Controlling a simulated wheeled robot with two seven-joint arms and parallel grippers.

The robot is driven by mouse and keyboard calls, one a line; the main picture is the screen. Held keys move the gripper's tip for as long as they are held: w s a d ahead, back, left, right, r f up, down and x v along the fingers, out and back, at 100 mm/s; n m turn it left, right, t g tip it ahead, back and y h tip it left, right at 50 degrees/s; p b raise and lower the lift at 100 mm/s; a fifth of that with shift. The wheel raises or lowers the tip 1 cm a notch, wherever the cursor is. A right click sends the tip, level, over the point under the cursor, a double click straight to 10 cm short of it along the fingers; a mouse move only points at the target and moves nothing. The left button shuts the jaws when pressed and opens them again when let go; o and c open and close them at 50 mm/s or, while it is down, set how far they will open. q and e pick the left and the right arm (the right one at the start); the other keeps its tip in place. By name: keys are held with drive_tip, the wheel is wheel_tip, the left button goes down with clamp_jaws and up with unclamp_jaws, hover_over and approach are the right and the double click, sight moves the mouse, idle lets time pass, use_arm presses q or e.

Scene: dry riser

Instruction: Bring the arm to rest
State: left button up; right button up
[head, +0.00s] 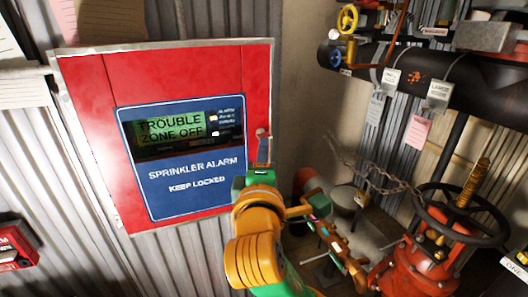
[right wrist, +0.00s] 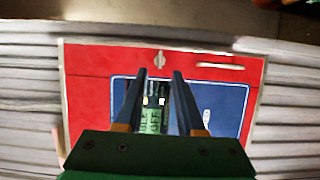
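My right gripper (head: 263,148) is in front of the lower right part of the red sprinkler alarm panel (head: 85,90). In the right wrist view its two dark fingers (right wrist: 157,85) stand apart with a gap and nothing held between them. The panel (right wrist: 85,95) lies beyond the fingertips there, and its lit display (right wrist: 153,118) shows partly between them. In the head view the green display (head: 172,128) reads "TROUBLE ZONE OFF". I cannot tell how close the fingertips are to the panel. My left gripper is not in view.
A red valve with a black handwheel (head: 462,238) stands at the lower right. A dark pipe (head: 400,75) with hanging tags and a yellow handwheel (head: 348,18) runs above it. A chain (head: 375,180) hangs between. Corrugated wall surrounds the panel. A red box (head: 15,245) is at the left edge.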

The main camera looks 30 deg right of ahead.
drive_tip(key=shift+d, duration=0.15)
drive_tip(key=s+a+f+m+g+y, duration=0.1)
drive_tip(key=s+a+f+g+y, duration=0.2)
drive_tip(key=f, duration=1)
drive_tip(key=s+a+f+m+g+y, duration=0.15)
drive_tip(key=f+y, duration=0.25)
drive_tip(key=f, duration=0.8)
drive_tip(key=s+a+f+m+g+y, duration=0.35)
drive_tip(key=s+f+m+g, duration=0.25)
drive_tip(key=s+f, duration=0.7)
drive_tip(key=s+f+g, duration=0.2)
drive_tip(key=s+f, duration=0.1)
drive_tip(key=f, duration=1.2)
drive_tip(key=s+d+f+g, duration=0.1)
drive_tip(key=s+d+f, duration=0.1)
drive_tip(key=s+f, duration=0.9)
drive_tip(key=shift+s+f, duration=0.3)
drive_tip(key=shift+s, duration=0.7)
